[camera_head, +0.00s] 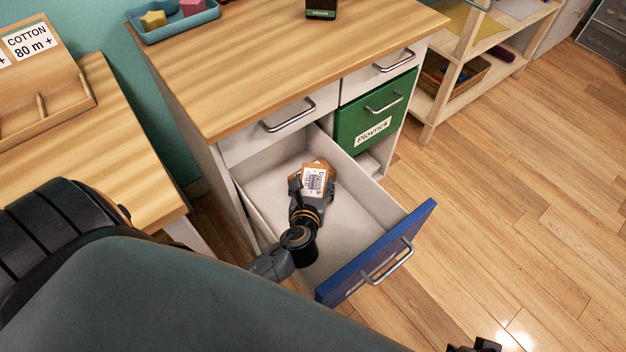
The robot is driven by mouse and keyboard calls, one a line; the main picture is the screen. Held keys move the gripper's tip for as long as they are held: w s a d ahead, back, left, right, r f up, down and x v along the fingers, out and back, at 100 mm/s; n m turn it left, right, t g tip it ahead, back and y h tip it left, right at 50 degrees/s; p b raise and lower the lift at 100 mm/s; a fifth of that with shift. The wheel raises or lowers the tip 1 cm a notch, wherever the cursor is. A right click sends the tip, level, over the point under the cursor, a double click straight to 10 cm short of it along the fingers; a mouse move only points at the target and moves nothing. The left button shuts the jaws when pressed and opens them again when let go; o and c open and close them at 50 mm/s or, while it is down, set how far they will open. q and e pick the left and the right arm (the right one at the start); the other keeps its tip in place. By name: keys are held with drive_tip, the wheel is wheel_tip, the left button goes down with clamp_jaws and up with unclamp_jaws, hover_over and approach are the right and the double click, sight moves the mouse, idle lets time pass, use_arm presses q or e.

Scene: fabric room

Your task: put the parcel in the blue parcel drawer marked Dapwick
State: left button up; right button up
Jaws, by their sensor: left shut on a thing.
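The parcel (319,172) is a small brown box with a white printed label, too small to read surely. It is inside the open blue-fronted drawer (381,205), above or on its pale floor; I cannot tell whether it touches. My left gripper (311,190) is shut on the parcel's near side, reaching down into the drawer. The drawer's blue front (377,256) has a silver handle; its marking is seen at a steep angle and is unreadable. A dark piece of what seems my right gripper (474,346) shows at the bottom edge, mostly cut off.
A green drawer (375,112) marked "Plovrick" is shut, right of the open one. White drawers (268,128) above are shut. The wooden top (290,60) holds a blue tray (172,20) and a dark box (321,8). Floor at right is clear.

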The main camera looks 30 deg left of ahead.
use_arm(q)
drive_tip(key=shift+f, duration=0.1)
drive_tip(key=o, duration=1.2)
drive_tip(key=shift+f, duration=0.1)
drive_tip(key=shift+o, duration=0.2)
use_arm(e)
drive_tip(key=shift+r, duration=0.3)
use_arm(q)
drive_tip(key=shift+r, duration=0.2)
drive_tip(key=p+v, duration=0.1)
drive_tip(key=v, duration=0.6)
drive_tip(key=shift+s+p, duration=0.2)
drive_tip(key=shift+p, duration=0.15)
use_arm(e)
wheel_tip(320, 180, down, 7)
drive_tip(key=shift+w, duration=0.2)
use_arm(q)
drive_tip(key=shift+d+r, duration=0.15)
use_arm(e)
drive_tip(key=shift+a+r, duration=0.1)
